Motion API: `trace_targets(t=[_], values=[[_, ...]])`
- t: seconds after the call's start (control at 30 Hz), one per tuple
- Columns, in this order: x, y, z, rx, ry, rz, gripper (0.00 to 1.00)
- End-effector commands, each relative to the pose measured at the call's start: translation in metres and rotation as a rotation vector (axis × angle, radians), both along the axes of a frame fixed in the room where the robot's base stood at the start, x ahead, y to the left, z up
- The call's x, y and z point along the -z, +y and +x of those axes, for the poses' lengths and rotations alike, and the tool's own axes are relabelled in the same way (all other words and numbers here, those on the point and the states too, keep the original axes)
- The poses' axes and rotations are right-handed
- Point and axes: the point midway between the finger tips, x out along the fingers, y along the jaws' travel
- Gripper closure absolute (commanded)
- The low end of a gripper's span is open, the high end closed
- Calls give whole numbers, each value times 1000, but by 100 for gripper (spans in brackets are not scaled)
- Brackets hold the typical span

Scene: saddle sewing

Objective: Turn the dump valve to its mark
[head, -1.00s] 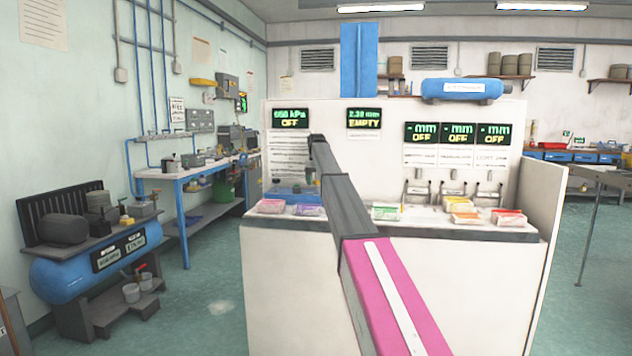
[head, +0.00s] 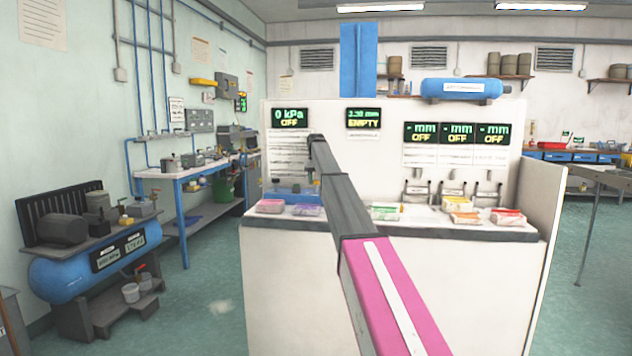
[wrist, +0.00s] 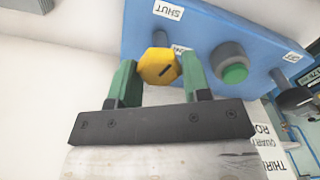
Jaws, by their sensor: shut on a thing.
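The dump valve's yellow knob (wrist: 157,66) is on the blue box (wrist: 225,25) in the wrist view. My gripper (wrist: 158,72) is shut on the knob, with one green finger on each side. A short dark line on the knob slants up to the right. A white SHUT label (wrist: 168,10) is above it; another label behind the knob is mostly hidden. In the head view the blue box (head: 286,191) sits at the bench's left end, and my arm hides the knob and gripper. The display (head: 290,118) above reads 0 kPa, OFF.
A dark round housing with a green button (wrist: 235,72) is right of the knob on the same box. A second display (head: 364,118) reads EMPTY.

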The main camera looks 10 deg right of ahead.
Motion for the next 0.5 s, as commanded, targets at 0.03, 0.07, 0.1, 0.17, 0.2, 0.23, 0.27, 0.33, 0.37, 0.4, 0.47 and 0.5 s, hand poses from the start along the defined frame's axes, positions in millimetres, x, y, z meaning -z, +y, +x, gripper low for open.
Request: trace_targets(t=[0.03, 0.07, 0.1, 0.17, 0.2, 0.23, 0.27, 0.33, 0.37, 0.4, 0.47, 0.5], values=[[0, 0, 0, 43, 1, -1, 80], [0, 0, 0, 72, 1, -1, 80], [0, 0, 0, 111, 0, -1, 80], [0, -1, 0, 167, 0, -1, 80], [0, -1, 0, 206, 0, -1, 80], [0, -1, 0, 234, 1, -1, 80], [0, -1, 0, 262, 1, -1, 80], [0, -1, 0, 329, 0, -1, 80], [0, -1, 0, 357, 0, -1, 80], [0, -1, 0, 396, 0, -1, 80], [0, -1, 0, 452, 1, -1, 80], [0, -1, 0, 491, 1, -1, 80]])
